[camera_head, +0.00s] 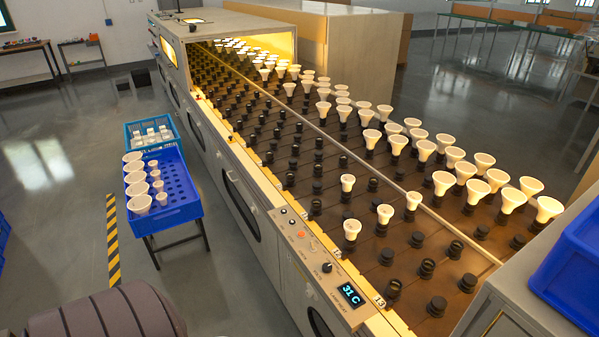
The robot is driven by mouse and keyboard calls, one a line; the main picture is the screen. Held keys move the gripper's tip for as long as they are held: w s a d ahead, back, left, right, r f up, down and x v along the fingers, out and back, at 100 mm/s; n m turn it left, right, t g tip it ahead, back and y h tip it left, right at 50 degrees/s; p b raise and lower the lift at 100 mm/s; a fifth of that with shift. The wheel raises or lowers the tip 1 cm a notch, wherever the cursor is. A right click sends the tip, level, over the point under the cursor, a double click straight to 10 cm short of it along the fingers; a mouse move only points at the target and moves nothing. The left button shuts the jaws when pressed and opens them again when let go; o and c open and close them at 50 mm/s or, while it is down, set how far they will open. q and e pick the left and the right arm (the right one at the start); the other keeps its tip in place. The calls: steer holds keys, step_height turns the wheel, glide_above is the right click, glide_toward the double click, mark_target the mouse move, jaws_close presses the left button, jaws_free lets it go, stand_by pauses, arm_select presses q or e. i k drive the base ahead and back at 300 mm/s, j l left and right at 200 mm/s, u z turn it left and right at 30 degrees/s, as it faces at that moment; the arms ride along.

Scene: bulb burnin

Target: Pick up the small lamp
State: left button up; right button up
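Small white lamps stand upright in black sockets at the near end of the burn-in bed. One small lamp (352,229) is nearest the control panel, with others beside it (384,214), (413,201) and (347,183). Larger flared lamps (512,199) fill the sockets on the right side. A blue crate (178,205) on a stand at the left holds large lamps (139,203) in one column and small lamps (161,198) in another. Neither of my grippers shows in the head view.
The bed (400,262) has many empty black sockets on its left and near parts, and a rail (330,135) runs along it. A control panel (335,272) reads 31 C. A second blue crate (151,131) with white items stands behind the first. A blue bin (570,262) is at right.

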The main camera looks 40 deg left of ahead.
mark_target(347, 181)
steer(key=u, duration=1.1)
steer(key=z, duration=0.5)
steer(key=i+j+z, duration=0.15)
steer(key=j+z, duration=0.5)
steer(key=z, duration=0.15)
steer(key=i+j+z, duration=0.1)
steer(key=j+z, duration=0.3)
